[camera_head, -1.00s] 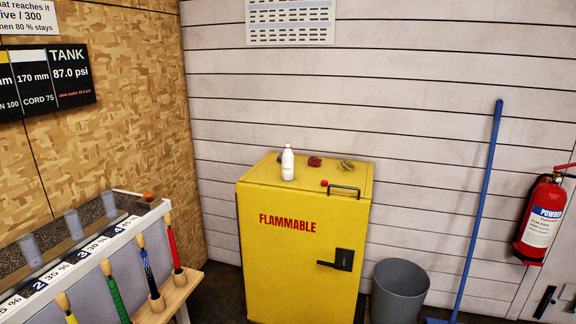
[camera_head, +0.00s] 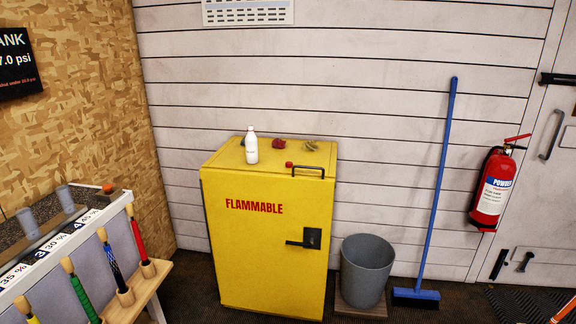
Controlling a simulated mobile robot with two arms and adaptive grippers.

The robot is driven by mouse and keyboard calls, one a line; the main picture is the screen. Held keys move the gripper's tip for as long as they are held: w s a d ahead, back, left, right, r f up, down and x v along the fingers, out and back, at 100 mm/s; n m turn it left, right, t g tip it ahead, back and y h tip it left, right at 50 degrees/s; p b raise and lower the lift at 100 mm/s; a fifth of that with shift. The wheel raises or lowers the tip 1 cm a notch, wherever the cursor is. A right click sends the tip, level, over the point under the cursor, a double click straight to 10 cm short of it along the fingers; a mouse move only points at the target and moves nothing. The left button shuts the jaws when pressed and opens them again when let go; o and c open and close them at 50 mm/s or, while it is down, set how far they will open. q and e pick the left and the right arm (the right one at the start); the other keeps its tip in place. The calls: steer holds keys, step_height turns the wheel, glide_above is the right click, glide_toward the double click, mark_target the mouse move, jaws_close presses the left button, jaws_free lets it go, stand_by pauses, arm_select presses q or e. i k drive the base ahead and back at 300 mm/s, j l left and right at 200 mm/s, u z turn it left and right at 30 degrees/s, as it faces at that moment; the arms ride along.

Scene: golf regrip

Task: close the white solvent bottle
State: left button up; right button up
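The white solvent bottle (camera_head: 251,146) stands upright on top of the yellow flammables cabinet (camera_head: 262,250), left of the middle of the top. Its neck looks white, and I see no coloured cap on it; it is too small to tell more. A small red round piece (camera_head: 289,164), which looks like a cap, lies on the cabinet top to the right of the bottle, near the front edge and the black handle. Neither of my grippers is in view.
A red crumpled item (camera_head: 278,143) and a tan one (camera_head: 311,145) lie at the back of the cabinet top. A club rack (camera_head: 75,255) is at left. Dark floor lies in front.

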mark_target(251, 139)
steer(key=u, duration=0.65)
steer(key=i+l+u, duration=0.2)
steer(key=l+u, duration=0.15)
steer(key=i+l+u, duration=0.1)
steer(key=l+u, duration=0.25)
steer(key=l, duration=0.2)
steer(key=l+u, duration=0.35)
steer(key=l, duration=0.15)
steer(key=i+l+u, duration=0.15)
steer(key=l, duration=1.8)
steer(key=k, duration=0.05)
